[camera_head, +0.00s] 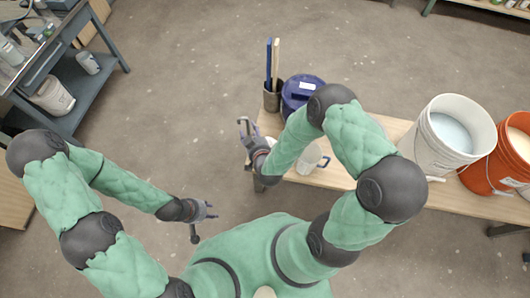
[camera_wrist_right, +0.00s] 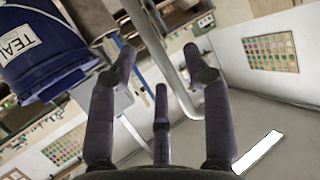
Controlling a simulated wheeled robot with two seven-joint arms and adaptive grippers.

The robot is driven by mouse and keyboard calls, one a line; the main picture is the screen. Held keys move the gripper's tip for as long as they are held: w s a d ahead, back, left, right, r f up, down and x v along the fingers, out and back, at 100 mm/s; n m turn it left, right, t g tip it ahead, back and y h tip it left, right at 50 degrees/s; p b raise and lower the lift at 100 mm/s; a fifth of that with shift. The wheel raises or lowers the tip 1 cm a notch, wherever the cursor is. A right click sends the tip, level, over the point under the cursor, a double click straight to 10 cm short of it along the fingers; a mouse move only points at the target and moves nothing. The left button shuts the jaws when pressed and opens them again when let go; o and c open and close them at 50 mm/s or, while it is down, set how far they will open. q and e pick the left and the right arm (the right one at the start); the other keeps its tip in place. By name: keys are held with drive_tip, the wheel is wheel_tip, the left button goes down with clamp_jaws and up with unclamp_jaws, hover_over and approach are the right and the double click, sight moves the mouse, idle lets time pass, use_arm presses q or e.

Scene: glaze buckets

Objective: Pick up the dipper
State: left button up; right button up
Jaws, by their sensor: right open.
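I cannot clearly make out the dipper. A pale, cup-like vessel (camera_head: 308,159) stands on the wooden table, partly hidden behind my right forearm; I cannot tell if it is the dipper. My right gripper (camera_head: 245,128) is open and empty beside the table's left end, left of the blue lidded bucket (camera_head: 301,90). In the right wrist view its fingers (camera_wrist_right: 158,75) are spread with nothing between them, and the blue bucket (camera_wrist_right: 42,48) with a TEAL label is at upper left. My left gripper (camera_head: 207,210) is over the floor, away from the table; its finger opening is unclear.
A dark holder (camera_head: 271,97) with a blue and a wooden stick stands at the table's (camera_head: 335,178) back left. A white bucket (camera_head: 436,148) and an orange bucket (camera_head: 494,170) stand at the right. A grey cart (camera_head: 92,60) is at upper left. The floor between is clear.

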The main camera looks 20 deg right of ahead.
sight(249, 129)
drive_tip(key=shift+b+x, duration=0.4)
drive_tip(key=shift+x, duration=1.15)
clamp_jaws()
